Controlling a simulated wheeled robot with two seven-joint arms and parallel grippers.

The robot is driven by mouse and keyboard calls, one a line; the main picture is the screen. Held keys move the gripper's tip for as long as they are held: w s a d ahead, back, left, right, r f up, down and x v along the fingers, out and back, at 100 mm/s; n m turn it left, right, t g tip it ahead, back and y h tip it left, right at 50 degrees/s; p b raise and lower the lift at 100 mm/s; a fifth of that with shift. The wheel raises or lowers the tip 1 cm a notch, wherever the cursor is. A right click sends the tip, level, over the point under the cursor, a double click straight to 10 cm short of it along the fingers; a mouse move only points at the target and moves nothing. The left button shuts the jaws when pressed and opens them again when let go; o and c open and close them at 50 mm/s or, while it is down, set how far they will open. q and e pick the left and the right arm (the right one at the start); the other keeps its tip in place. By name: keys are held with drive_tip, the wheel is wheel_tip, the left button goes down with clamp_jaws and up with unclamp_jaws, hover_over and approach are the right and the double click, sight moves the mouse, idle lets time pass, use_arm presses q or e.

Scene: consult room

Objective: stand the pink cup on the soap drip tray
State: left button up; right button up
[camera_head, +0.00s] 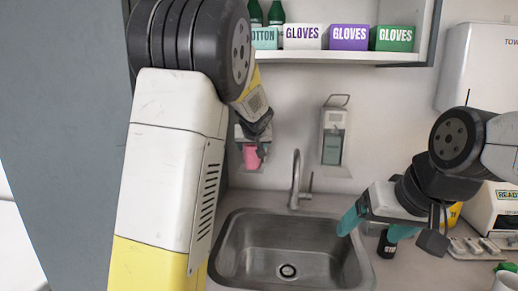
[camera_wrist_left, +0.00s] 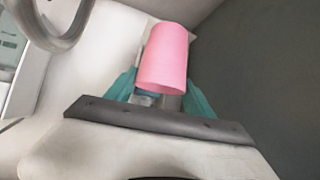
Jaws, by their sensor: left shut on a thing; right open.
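The pink cup (camera_head: 250,157) is at the far end of my left arm, near the back wall and left of the tap. My left gripper (camera_head: 256,142) is shut on it, partly hidden by its own wrist. In the left wrist view, the pink cup (camera_wrist_left: 167,58) sits between the teal fingers of my left gripper (camera_wrist_left: 160,95). Whether its base touches anything is unclear. The soap drip tray (camera_head: 336,171) is a pale ledge under the wall soap dispenser (camera_head: 333,133), to the right of the cup, with nothing visible on it. My right gripper (camera_head: 370,233) is open, right of the sink.
The steel sink (camera_head: 228,244) and its tap (camera_head: 297,180) lie in front of the wall. A shelf (camera_head: 340,57) with glove boxes hangs above. The right counter holds a tray of small items (camera_head: 478,248).

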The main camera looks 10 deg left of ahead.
use_arm(q)
drive_tip(key=shift+w+a+f, duration=0.3)
drive_tip(key=shift+w+f, duration=0.3)
drive_tip(key=shift+w, duration=0.85)
drive_tip(key=shift+w+a+f, duration=0.3)
drive_tip(key=shift+w+f, duration=0.25)
drive_tip(key=shift+w, duration=0.9)
drive_tip(key=shift+w+a+f, duration=0.3)
drive_tip(key=shift+w+f, duration=0.3)
drive_tip(key=shift+w, duration=0.85)
drive_tip(key=shift+f, duration=0.15)
drive_tip(key=o, duration=1.4)
